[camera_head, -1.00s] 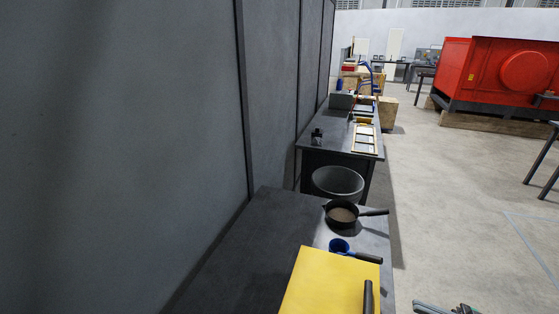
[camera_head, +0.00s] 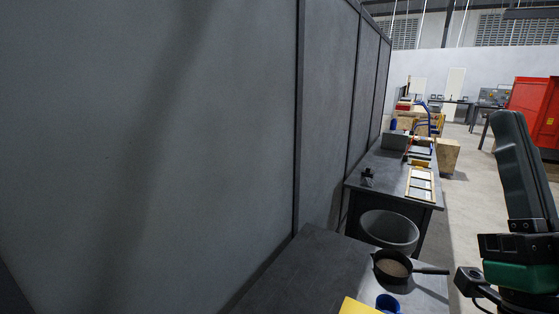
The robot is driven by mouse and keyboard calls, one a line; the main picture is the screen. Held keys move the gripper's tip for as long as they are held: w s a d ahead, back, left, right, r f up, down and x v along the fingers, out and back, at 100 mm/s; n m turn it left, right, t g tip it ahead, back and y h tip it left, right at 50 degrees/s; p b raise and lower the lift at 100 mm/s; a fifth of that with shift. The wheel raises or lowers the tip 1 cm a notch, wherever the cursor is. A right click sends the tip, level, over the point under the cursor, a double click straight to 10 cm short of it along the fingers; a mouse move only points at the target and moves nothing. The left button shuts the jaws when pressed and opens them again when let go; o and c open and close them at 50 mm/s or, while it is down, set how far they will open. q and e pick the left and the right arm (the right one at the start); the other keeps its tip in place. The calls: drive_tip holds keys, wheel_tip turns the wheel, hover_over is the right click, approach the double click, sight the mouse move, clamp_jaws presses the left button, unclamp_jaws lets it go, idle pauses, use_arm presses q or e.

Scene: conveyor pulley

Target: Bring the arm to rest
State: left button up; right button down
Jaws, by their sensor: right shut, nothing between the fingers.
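My right gripper (camera_head: 508,118) stands at the right edge of the head view, with its long black fingers pointing up and closed together. Nothing shows between them. Below the fingers are a dark mount and a green band, and a small camera-like block sits at their left. The gripper is in front of the floor, to the right of the workbench, and appears apart from it. My left gripper is not in view.
The near dark workbench (camera_head: 305,265) carries a black pan (camera_head: 393,267), a blue cup-like item (camera_head: 387,302) and a yellow sheet (camera_head: 354,306). A grey bin (camera_head: 389,230) stands behind it. A second bench (camera_head: 385,168) lies beyond. A grey wall (camera_head: 150,150) fills the left.

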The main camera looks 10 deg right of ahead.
drive_tip(key=s+a+n+y+p, duration=0.1)
drive_tip(key=s+a+n+y, duration=0.35)
drive_tip(key=a+y, duration=0.35)
wheel_tip(320, 180, up, 37)
drive_tip(key=w+p, duration=0.1)
drive_tip(key=p, duration=3.6)
drive_tip(key=shift+d+r+g, duration=0.2)
drive_tip(key=shift+d+g, duration=0.1)
drive_tip(key=shift+d, duration=0.1)
